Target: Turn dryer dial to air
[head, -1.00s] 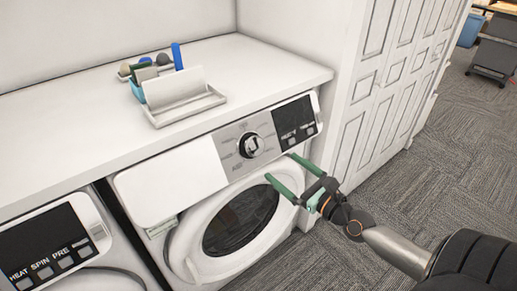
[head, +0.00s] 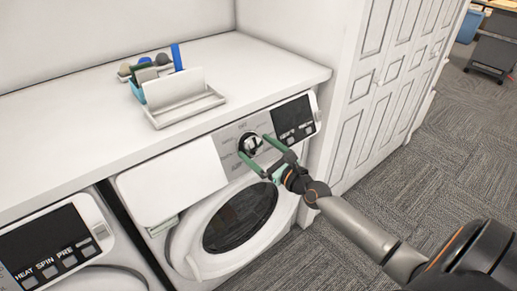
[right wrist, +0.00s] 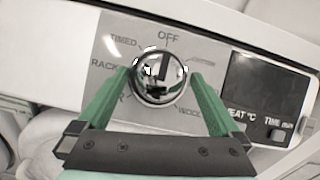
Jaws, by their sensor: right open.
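The dryer (head: 240,222) stands under the white counter with its round door shut. Its chrome dial (head: 249,142) sits on a grey panel. In the right wrist view the dial (right wrist: 158,75) has labels around it: OFF at the top, TIMED and RACK on the left, WOOL at lower right; the label at lower left is mostly hidden by a finger. The dial's dark mark points up, near OFF. My right gripper (head: 254,152) is open, its green fingers (right wrist: 157,95) on either side of the dial. I cannot tell whether they touch it. My left gripper is not in view.
A display panel (head: 294,119) lies right of the dial. A second machine (head: 55,245) stands at lower left. A white tray (head: 185,105) and a caddy with several items (head: 152,73) are on the counter. White panelled doors (head: 385,90) rise at the right; carpet lies beyond.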

